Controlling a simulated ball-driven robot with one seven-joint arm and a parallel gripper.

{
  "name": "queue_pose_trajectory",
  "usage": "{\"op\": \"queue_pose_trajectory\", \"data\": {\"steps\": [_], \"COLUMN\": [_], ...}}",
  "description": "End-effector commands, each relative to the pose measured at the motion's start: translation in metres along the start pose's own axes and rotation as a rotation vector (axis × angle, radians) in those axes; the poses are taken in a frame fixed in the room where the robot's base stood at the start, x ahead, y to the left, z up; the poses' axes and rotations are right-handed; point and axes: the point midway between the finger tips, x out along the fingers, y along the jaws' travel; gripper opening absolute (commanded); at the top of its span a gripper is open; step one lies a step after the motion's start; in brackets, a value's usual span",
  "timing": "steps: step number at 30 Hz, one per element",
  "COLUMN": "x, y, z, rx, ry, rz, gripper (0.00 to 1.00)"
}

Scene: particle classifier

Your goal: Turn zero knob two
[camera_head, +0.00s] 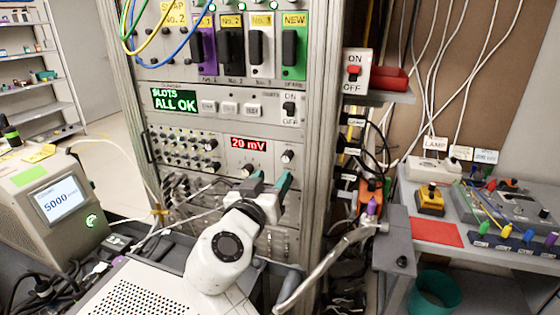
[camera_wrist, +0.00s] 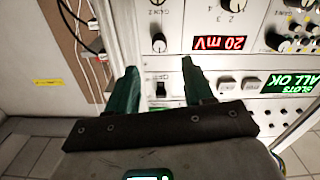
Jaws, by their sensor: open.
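The instrument panel with a red "20 mV" display (camera_head: 249,143) is on the rack. A cluster of several small knobs (camera_head: 183,147) sits left of the display. A larger knob (camera_head: 288,156) is at its right, and another (camera_head: 247,170) is below it. The labels are too small for me to tell which is zero knob two. My gripper (camera_head: 271,181), with green fingertips, is open in front of the rack, below the display. In the wrist view the panel is upside down; my gripper (camera_wrist: 158,66) is empty, and a dark knob (camera_wrist: 159,43) shows just beyond the fingertips.
A green "SLOTS ALL OK" screen (camera_head: 175,100) and a row of modules (camera_head: 230,48) are above. A grey box with a screen (camera_head: 60,205) stands left. Cables hang around the rack.

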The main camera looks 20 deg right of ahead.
Motion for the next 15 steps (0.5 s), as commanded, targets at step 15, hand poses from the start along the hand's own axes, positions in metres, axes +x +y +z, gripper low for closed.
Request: {"op": "queue_pose_trajectory", "data": {"steps": [15], "x": [0.078], "y": [0.001], "z": [0.000], "rx": [-0.001], "ry": [-0.002], "rz": [0.000], "gripper": [0.52]}}
